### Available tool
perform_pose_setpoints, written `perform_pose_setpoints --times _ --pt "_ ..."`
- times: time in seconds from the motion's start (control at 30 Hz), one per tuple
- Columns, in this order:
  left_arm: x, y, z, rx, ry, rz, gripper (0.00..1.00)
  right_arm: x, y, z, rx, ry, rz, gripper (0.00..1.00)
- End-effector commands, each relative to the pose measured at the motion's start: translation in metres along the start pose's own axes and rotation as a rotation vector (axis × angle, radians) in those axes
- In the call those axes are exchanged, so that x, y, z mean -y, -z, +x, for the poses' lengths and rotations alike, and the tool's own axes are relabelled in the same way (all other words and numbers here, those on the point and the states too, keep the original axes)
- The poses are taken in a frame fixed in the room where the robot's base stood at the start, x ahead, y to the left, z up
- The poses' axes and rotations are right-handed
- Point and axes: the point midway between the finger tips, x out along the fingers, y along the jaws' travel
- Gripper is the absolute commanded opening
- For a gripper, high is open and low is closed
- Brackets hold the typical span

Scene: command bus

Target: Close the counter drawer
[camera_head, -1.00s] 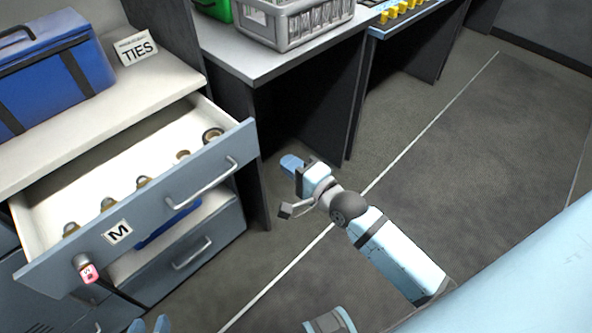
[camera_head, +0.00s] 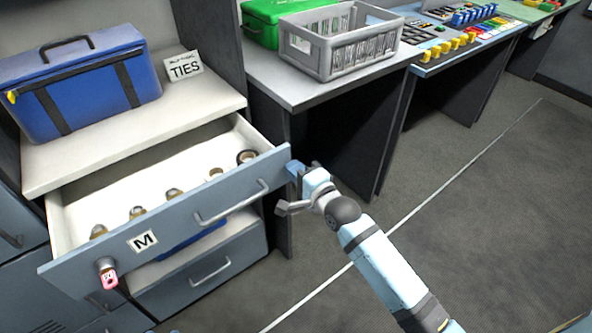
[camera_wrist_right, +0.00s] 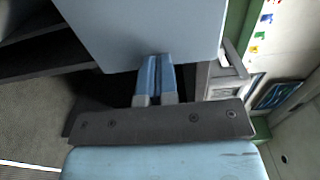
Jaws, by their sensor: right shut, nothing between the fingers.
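The counter drawer (camera_head: 180,216) with the M label is pulled well out below the white counter top (camera_head: 130,134). Its bar handle (camera_head: 232,203) is on the front, and several round items lie along its inside. My right gripper (camera_head: 292,170) is at the right end of the drawer front, with its fingers shut and empty. In the right wrist view the shut blue fingers (camera_wrist_right: 155,75) point at a flat grey-blue panel (camera_wrist_right: 145,25) and overlap its lower edge; whether they touch it I cannot tell. My left gripper is not in view.
A pink-marked tag or lock (camera_head: 108,275) hangs at the drawer front's left end. A lower drawer (camera_head: 205,275) sits beneath. A blue bag (camera_head: 80,80) and a TIES sign (camera_head: 184,66) stand on the counter. A desk with a grey crate (camera_head: 340,45) is at right. Floor in front is clear.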

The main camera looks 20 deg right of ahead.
Motion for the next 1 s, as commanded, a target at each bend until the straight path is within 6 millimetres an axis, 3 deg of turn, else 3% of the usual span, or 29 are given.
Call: perform_pose_setpoints --times 0.27,0.8,1.0 --pt "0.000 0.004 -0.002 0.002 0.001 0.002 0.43 0.003 0.000 0.022 0.000 0.001 0.002 0.00" --pt "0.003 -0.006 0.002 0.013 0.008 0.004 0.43 0.000 0.000 0.146 0.000 0.003 0.002 0.00" --pt "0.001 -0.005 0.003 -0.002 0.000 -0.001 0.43 -0.001 0.000 0.180 0.000 0.002 0.001 0.00"
